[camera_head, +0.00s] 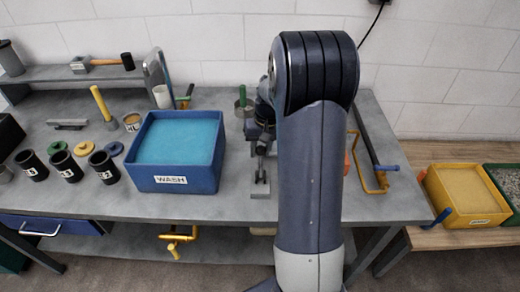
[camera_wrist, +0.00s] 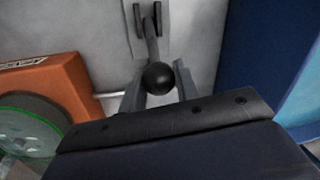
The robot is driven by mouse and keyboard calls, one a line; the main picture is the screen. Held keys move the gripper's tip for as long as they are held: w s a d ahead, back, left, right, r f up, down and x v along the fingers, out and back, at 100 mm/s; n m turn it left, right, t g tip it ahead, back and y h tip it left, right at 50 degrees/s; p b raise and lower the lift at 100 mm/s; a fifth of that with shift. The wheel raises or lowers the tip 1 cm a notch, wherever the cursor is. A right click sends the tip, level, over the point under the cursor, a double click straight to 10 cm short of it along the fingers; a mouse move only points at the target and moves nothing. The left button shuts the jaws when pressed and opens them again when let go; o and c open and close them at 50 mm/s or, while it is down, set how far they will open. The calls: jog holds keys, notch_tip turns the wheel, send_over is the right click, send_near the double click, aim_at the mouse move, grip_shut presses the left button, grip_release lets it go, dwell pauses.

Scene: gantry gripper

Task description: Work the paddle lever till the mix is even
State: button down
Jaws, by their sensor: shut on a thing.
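The paddle lever (camera_wrist: 152,42) is a grey bar with a black ball knob (camera_wrist: 160,78), rising between two upright plates in the wrist view. Its grey base (camera_head: 260,190) shows near the table's front edge in the head view. My gripper (camera_wrist: 160,88) is shut on the lever by its knob, one finger on each side. A clear round vessel with a green rim (camera_wrist: 30,122) is cut off at the left of the wrist view, beside an orange block (camera_wrist: 62,88). Pale streaks show in the vessel, but I cannot tell how even the mix is. My arm hides the table's middle in the head view.
A blue WASH tub (camera_head: 170,182) of light blue liquid stands left of my gripper, with its wall (camera_wrist: 250,50) close by in the wrist view. Black cups (camera_head: 68,168) stand further left. A yellow bent rod (camera_head: 378,188) and a yellow bin (camera_head: 465,200) are right.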

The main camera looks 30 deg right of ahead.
jog(key=shift+d+f, duration=0.1)
jog(key=shift+f, duration=0.05)
jog(key=c, duration=1.2)
grip_release()
jog(key=shift+d, duration=0.1)
jog(key=shift+c, duration=0.2)
jog(key=shift+o, duration=0.8)
notch_tip(320, 180, up, 11)
jog(key=d+b, duration=0.1)
jog(key=shift+s+d, duration=0.2)
jog(key=shift+d, duration=0.05)
jog(key=shift+f, duration=0.15)
